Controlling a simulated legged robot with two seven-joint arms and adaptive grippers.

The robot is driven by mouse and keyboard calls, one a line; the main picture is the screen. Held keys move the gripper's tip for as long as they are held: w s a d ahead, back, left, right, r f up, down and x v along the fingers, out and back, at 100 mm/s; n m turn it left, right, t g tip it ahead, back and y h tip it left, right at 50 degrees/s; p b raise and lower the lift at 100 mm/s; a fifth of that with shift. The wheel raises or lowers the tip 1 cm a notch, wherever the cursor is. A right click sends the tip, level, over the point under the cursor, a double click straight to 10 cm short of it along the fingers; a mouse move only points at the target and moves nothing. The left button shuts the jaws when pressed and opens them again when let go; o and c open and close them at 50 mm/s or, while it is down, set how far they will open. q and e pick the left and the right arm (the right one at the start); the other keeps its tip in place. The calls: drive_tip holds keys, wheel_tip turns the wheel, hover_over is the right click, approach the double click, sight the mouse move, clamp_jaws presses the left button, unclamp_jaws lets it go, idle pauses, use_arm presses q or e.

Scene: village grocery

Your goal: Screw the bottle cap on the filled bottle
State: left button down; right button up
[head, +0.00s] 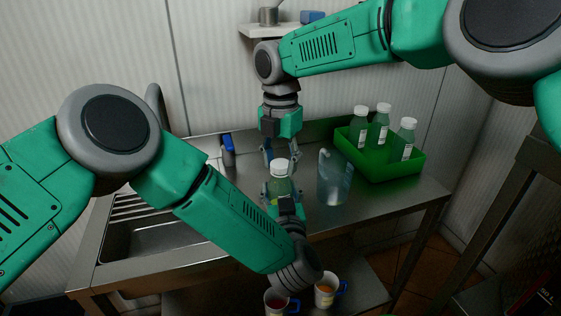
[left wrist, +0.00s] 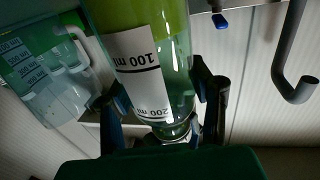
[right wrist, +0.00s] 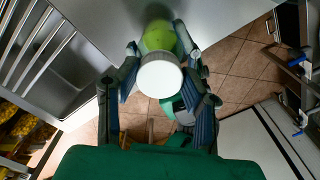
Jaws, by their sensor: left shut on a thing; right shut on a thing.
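The filled bottle (head: 279,186) is clear with green liquid and stands upright above the steel counter. A white cap (head: 280,166) sits at its top; whether it is threaded on cannot be told. My left gripper (head: 281,192) is shut around the bottle body. In the left wrist view the bottle's white volume label (left wrist: 140,72) shows between the fingers. My right gripper (head: 268,158) points down from above, its fingers at the cap. In the right wrist view the white cap (right wrist: 160,77) lies between the closed fingers, with the green bottle beyond it.
A clear pitcher (head: 335,178) stands right of the bottle. A green crate (head: 375,168) with three white-capped bottles is at the back right. A sink (head: 140,236) is at the left. Two mugs (head: 326,291) are below near the front. A blue-topped item (head: 228,150) stands behind.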

drive_tip(key=m, duration=0.8)
drive_tip(key=shift+a+m, duration=0.1)
drive_tip(key=shift+m, duration=0.3)
drive_tip(key=m, duration=0.4)
drive_tip(key=shift+m, duration=0.4)
drive_tip(key=m, duration=0.5)
drive_tip(key=shift+w, duration=0.1)
drive_tip(key=o, duration=1.3)
